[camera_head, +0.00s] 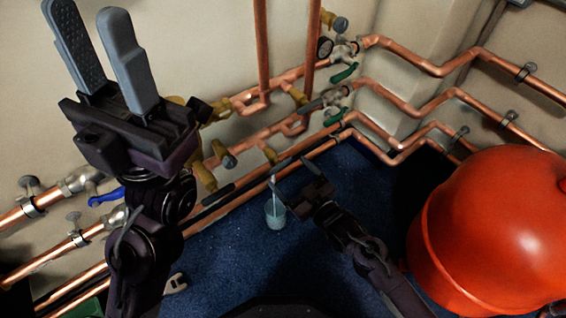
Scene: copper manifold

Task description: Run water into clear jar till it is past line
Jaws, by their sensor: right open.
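The small clear jar (275,213) stands upright on the blue floor below the pipes. A thin pale stream of water (273,182) falls from above toward its mouth. The jar looks bluish; its line and water level are too small to tell. A brass tap (270,155) is just above the stream. My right gripper (279,178) is open beside the stream, above and slightly right of the jar, with no visible hold on it. My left gripper (82,12) is raised at the upper left, its grey fingers apart and empty, far from the jar.
Copper pipes (420,66) with valves and a gauge (325,47) run along the wall. A blue-handled valve (106,196) is at the left. A large red tank (495,235) fills the lower right. The blue floor (235,255) below the jar is mostly clear.

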